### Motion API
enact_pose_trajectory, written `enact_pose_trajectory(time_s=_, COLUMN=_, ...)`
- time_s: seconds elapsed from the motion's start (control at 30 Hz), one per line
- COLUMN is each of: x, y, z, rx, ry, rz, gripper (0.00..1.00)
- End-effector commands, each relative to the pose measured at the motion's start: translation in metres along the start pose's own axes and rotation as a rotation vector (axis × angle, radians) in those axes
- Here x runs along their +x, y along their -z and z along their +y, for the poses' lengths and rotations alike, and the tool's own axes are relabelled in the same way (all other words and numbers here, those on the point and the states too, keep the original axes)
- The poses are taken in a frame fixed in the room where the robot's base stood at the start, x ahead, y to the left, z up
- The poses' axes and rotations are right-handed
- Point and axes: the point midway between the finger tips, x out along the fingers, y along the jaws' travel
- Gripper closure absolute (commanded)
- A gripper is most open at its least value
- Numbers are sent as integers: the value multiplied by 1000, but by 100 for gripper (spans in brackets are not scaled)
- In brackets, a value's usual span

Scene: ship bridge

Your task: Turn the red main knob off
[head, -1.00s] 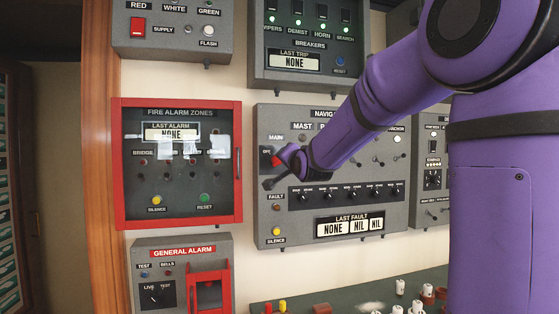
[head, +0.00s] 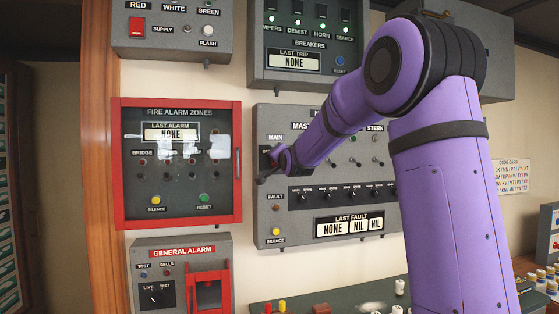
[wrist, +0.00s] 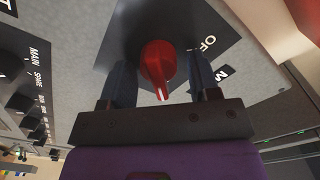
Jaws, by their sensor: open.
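The red main knob (wrist: 158,66) shows in the wrist view on a black plate (wrist: 185,25) of the grey navigation panel. The letters "OF" are readable on the plate beside it, and a white mark is on the knob's near end. My gripper (wrist: 162,82) is open, with one dark finger on each side of the knob. I cannot tell whether the fingers touch it. In the head view my gripper (head: 270,170) is at the left side of the navigation panel (head: 300,225), below the "MAIN" label, and the arm hides most of the knob.
The red-framed fire alarm box (head: 118,170) is just left of my gripper. The breaker panel (head: 262,70) is above and the general alarm box (head: 180,240) is below left. A green desk (head: 345,300) with small items stands under the panel.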

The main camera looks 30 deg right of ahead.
Motion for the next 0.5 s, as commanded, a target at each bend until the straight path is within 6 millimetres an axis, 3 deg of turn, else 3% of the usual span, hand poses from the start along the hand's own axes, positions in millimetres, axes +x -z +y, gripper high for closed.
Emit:
enact_pose_trajectory(time_s=0.03, x=0, y=0, z=0, rx=0, ry=0, rz=0, gripper=44)
enact_pose_trajectory(time_s=0.23, x=0, y=0, z=0, rx=0, ry=0, rz=0, gripper=88)
enact_pose_trajectory(time_s=0.5, x=0, y=0, z=0, rx=-20, ry=0, rz=0, gripper=88)
